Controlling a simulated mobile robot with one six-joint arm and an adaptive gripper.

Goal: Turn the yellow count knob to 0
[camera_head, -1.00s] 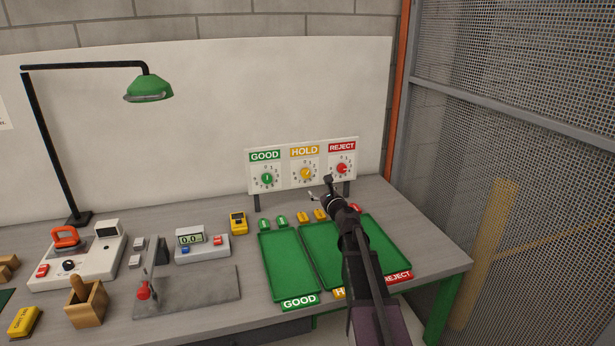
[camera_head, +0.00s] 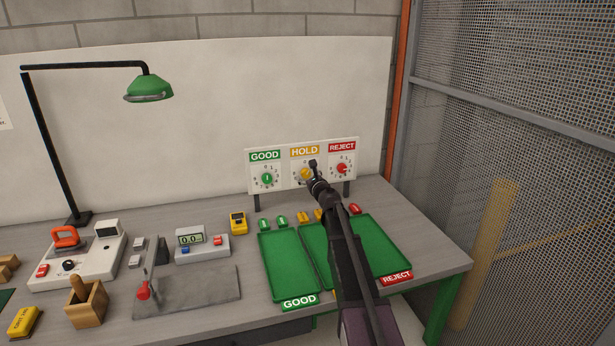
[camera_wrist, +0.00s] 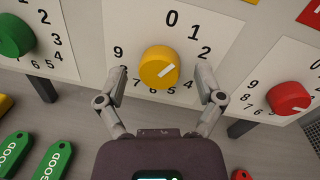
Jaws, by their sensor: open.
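The yellow count knob (camera_wrist: 160,67) sits on the dial under the HOLD label (camera_head: 304,152). In the head view the yellow knob (camera_head: 304,173) is partly covered by my gripper (camera_head: 314,174). In the wrist view my gripper (camera_wrist: 164,78) is open, with one finger on each side of the knob and visible gaps between. Nothing is held.
The green knob (camera_wrist: 14,36) is to the left and the red knob (camera_wrist: 288,98) to the right on the same board. Below stand green trays (camera_head: 285,262) and several coloured tags (camera_head: 282,220). A green lamp (camera_head: 149,88) hangs far left.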

